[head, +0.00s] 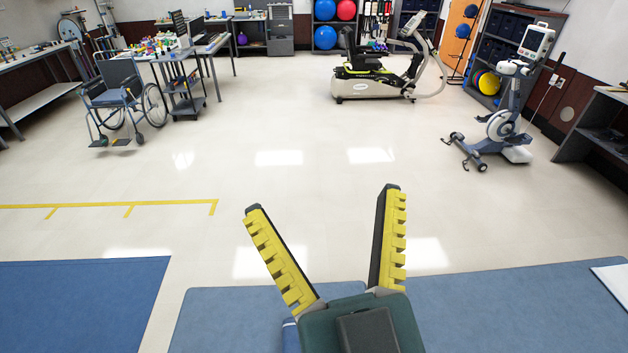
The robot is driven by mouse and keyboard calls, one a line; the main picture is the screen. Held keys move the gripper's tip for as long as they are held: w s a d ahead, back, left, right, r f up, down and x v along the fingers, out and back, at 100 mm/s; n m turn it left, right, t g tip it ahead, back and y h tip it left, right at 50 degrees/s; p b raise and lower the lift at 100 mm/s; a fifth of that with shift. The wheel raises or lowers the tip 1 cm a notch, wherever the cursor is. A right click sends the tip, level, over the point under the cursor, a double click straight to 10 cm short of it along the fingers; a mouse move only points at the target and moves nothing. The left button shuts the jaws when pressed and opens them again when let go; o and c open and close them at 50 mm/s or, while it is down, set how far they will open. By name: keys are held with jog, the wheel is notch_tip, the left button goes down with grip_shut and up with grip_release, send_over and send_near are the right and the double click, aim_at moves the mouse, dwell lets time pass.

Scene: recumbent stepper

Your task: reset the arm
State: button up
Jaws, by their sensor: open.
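My gripper (322,202) is in the lower middle of the head view, with two yellow-toothed fingers spread wide apart. It is open and nothing is between the fingers. It is above the near edge of a blue mat and the pale floor. The recumbent stepper (372,87), white and black with green trim, stands far off at the back centre, well apart from my gripper. Its swing arm and handles face right.
A wheelchair (122,97) stands at back left beside a cart (184,98). An upright cycle trainer (503,125) stands at right. Blue mats (80,300) (520,305) lie in front. The pale floor (300,150) between is clear, with yellow tape (110,206) at left.

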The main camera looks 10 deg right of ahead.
notch_tip(320, 180, up, 27)
jog(key=p, duration=2.6)
jog(key=shift+r+p, duration=0.15)
jog(key=shift+p, duration=0.2)
